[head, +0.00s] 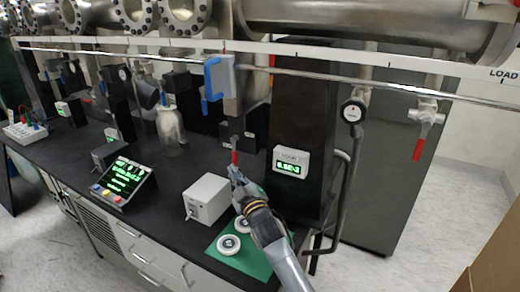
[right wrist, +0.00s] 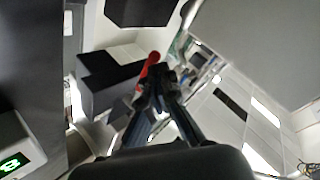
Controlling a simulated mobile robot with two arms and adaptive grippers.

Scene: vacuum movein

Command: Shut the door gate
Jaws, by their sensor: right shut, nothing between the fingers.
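My right gripper (head: 236,172) is shut and empty, above the black bench. Its shut fingers (right wrist: 160,78) point away in the right wrist view. A small red handle (head: 235,156) is just beyond the fingertips, below a dark block (head: 240,132). The red handle (right wrist: 149,68) also shows in the right wrist view, beside the fingertips; I cannot tell whether they touch. I cannot tell which part is the door gate. My left gripper is not in view.
A white box (head: 207,198) and a green mat (head: 224,258) with round flanges lie near my right arm. A black column (head: 300,110) with a gauge readout (head: 290,162) stands to the right. Another red-handled valve (head: 424,125) is farther right. A control panel (head: 125,182) stands left.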

